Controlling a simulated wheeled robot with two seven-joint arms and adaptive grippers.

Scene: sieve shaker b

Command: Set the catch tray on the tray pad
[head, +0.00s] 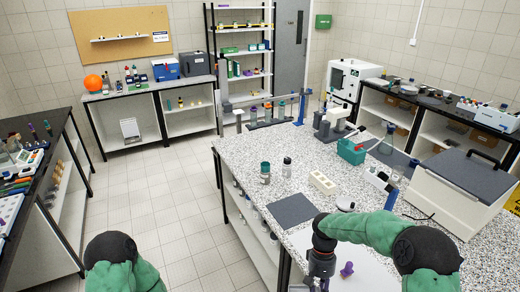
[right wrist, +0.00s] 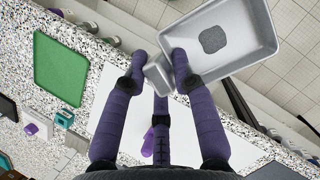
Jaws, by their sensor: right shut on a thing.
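The catch tray (right wrist: 247,54) is a shallow light-grey tray with a rounded dark patch on its floor. It is at the top right of the right wrist view, above the floor beyond the counter edge. My right gripper (right wrist: 160,66) has its purple fingers shut on the tray's block-like handle. The same gripper shows in the head view (head: 320,265) over the front of the counter; the tray cannot be seen there. A dark grey mat (head: 292,209) and a green mat (right wrist: 62,68) lie flat and bare; I cannot tell which is the tray pad. My left gripper is out of view.
A white board (head: 372,268) lies on the speckled counter, with a purple object (head: 347,269) on it. A white block with holes (head: 322,183), bottles (head: 265,172) and a large grey-lidded box (head: 462,190) stand around.

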